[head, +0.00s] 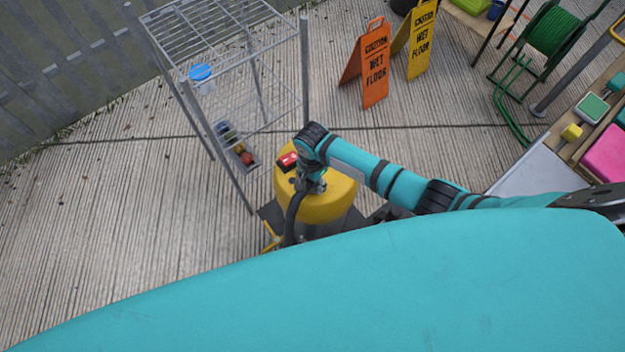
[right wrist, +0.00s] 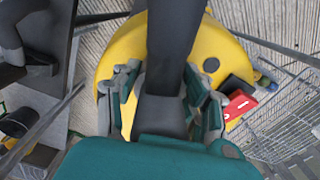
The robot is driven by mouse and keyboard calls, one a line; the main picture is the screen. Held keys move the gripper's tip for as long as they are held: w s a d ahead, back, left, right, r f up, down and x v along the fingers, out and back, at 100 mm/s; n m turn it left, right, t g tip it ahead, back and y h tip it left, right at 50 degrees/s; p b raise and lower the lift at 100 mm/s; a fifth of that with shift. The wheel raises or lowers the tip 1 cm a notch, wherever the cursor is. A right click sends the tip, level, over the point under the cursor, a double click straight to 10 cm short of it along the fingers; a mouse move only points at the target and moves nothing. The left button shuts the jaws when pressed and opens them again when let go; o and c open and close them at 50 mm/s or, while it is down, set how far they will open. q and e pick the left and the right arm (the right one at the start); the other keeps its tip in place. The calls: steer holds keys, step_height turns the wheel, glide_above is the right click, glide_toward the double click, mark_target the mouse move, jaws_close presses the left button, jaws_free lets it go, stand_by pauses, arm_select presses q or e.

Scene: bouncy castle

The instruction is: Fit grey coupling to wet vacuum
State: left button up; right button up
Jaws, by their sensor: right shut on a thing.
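The wet vacuum (head: 338,203) is a yellow drum with a red switch box on its lid, standing on the decking in the middle of the head view. Its yellow top also fills the background of the right wrist view (right wrist: 118,62). My right gripper (head: 312,184) is over the lid, pointing down. In the right wrist view its fingers (right wrist: 165,105) are closed on both sides of the grey coupling (right wrist: 162,118), at the end of a thick dark hose (right wrist: 174,38). Whether the coupling touches the vacuum's inlet is hidden. My left gripper is out of view.
A wire rack (head: 262,75) stands just behind and left of the vacuum, with a small tray (head: 250,160) of coloured items low down. Orange (head: 366,70) and yellow (head: 418,42) wet-floor signs and a green hose reel (head: 552,32) stand farther back. The decking at left is clear.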

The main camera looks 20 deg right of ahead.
steer(key=shift+f, duration=0.45)
steer(key=o, duration=1.1)
steer(key=shift+o, duration=0.2)
steer(key=shift+r, duration=0.15)
step_height(320, 180, up, 12)
steer(key=shift+f, duration=0.1)
steer(key=shift+s, duration=0.1)
